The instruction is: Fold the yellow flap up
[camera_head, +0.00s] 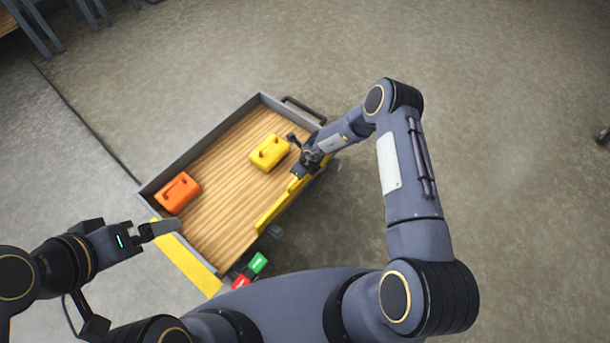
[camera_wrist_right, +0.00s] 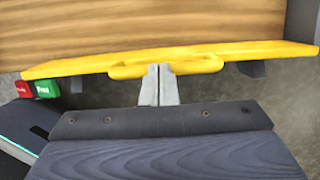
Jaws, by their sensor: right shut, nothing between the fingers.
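A cart with a wooden bed (camera_head: 222,190) stands in front of me. A yellow flap (camera_head: 275,211) runs along its right edge and shows as a narrow strip; its exact tilt is hard to tell. In the right wrist view the flap (camera_wrist_right: 265,51) has a yellow loop handle (camera_wrist_right: 207,65). My right gripper (camera_wrist_right: 159,70) is shut and empty, its fingertips at the handle, seemingly touching it. A second, wider yellow panel (camera_head: 189,265) lies along the cart's near-left edge. My left gripper (camera_head: 175,225) is above that edge; its finger gap is not visible.
An orange case (camera_head: 177,193) and a yellow case (camera_head: 269,152) sit on the bed. Grey walls (camera_head: 205,142) close the far sides. Green (camera_head: 257,263) and red (camera_head: 241,281) buttons are at the near corner. Open floor lies right of the cart.

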